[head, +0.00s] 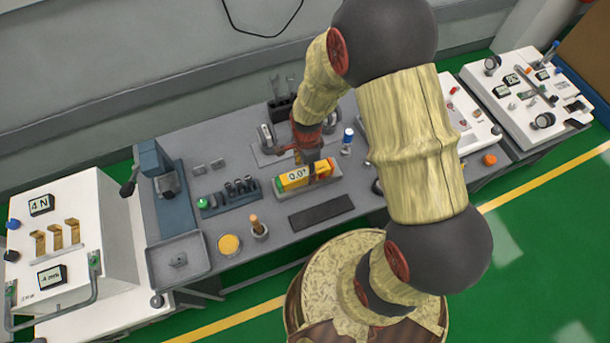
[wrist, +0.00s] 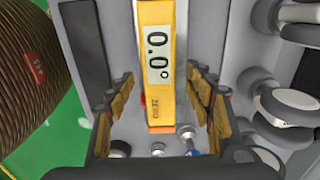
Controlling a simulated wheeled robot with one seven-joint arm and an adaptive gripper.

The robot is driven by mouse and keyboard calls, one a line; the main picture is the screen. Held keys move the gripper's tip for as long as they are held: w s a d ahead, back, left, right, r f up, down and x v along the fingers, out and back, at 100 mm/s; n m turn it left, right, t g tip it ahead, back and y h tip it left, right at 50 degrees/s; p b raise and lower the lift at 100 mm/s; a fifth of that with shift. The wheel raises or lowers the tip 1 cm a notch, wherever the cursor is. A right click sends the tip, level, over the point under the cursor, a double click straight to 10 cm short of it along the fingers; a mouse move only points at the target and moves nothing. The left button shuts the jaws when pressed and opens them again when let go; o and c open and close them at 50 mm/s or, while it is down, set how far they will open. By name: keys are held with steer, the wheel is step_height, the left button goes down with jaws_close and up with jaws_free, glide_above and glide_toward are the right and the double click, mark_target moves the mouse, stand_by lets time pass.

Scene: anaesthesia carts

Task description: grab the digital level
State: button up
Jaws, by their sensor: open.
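The digital level (head: 295,180) is a yellow bar with a white display reading 0.0°. It lies in a shallow light-grey holder (head: 312,190) on the grey bench. My gripper (head: 312,168) is over the level, pointing down, and partly hides its right part in the head view. In the wrist view the level (wrist: 158,60) runs lengthwise between the two open fingers of my gripper (wrist: 161,88). There is a gap on each side, and neither finger visibly touches it. The exact height of the fingertips above the holder cannot be told.
A dark mat (head: 320,211) lies in front of the holder. A rack of black cylinders (head: 238,190) stands to the left, and a blue-capped bottle (head: 347,140) to the right. A blue press (head: 162,175) is further left. Bare bench shows at the front.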

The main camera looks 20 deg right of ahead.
mark_target(305, 172)
steer(key=f, duration=0.2)
steer(key=f+b, duration=0.1)
steer(key=f, duration=0.1)
steer(key=shift+a, duration=0.25)
steer(key=shift+r, duration=0.1)
steer(key=shift+c, duration=1.3)
jaws_close()
